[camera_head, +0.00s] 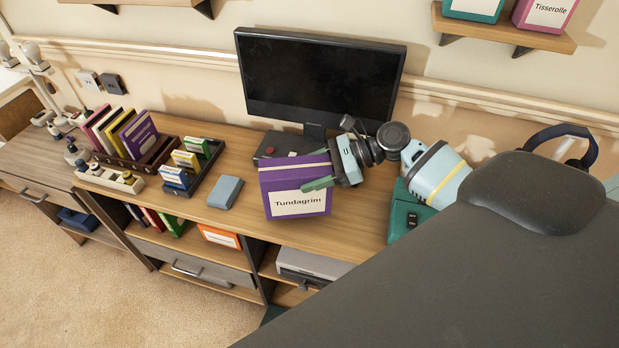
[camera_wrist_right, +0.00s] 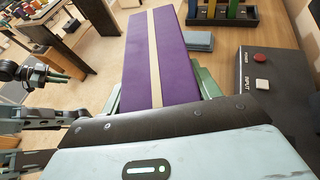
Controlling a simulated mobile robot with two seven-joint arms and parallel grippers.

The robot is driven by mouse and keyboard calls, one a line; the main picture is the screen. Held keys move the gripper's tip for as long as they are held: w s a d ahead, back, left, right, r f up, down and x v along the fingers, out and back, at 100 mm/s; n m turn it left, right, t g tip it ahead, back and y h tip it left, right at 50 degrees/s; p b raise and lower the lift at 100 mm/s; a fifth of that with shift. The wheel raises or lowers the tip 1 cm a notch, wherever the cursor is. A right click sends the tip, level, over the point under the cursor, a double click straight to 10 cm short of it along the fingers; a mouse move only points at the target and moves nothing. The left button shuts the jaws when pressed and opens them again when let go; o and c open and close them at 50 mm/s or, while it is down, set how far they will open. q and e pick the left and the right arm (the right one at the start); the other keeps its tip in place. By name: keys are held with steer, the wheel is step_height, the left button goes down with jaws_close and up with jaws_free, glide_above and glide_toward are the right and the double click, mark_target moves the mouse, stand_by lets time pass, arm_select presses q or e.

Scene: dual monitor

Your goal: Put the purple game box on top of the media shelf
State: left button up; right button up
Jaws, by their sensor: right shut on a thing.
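The purple game box (camera_head: 295,188), labelled "Tundagrim", is held upright by my right gripper (camera_head: 325,175), which is shut on its upper right part. Its purple side with a pale stripe fills the middle of the right wrist view (camera_wrist_right: 155,60). In the head view the box is in front of the monitor, over the front part of the wooden unit (camera_head: 345,222); I cannot tell whether it touches the top. The unit has open compartments below. I cannot tell which furniture is the media shelf. Black and green parts in the right wrist view look like my left gripper (camera_wrist_right: 45,74); its opening is unclear.
A black monitor (camera_head: 318,77) stands behind the box. A blue-grey box (camera_head: 225,192) lies to its left, with a dark rack (camera_head: 192,168) and upright cases (camera_head: 138,132) beyond. A teal device (camera_head: 405,212) stands right. A wall shelf (camera_head: 500,28) with boxes is above.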

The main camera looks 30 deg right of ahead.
steer(key=shift+w+d, duration=0.35)
steer(key=shift+w, duration=0.25)
steer(key=shift+f, duration=1.85)
steer(key=o, duration=1.4)
steer(key=v, duration=1.2)
steer(key=shift+b, duration=0.4)
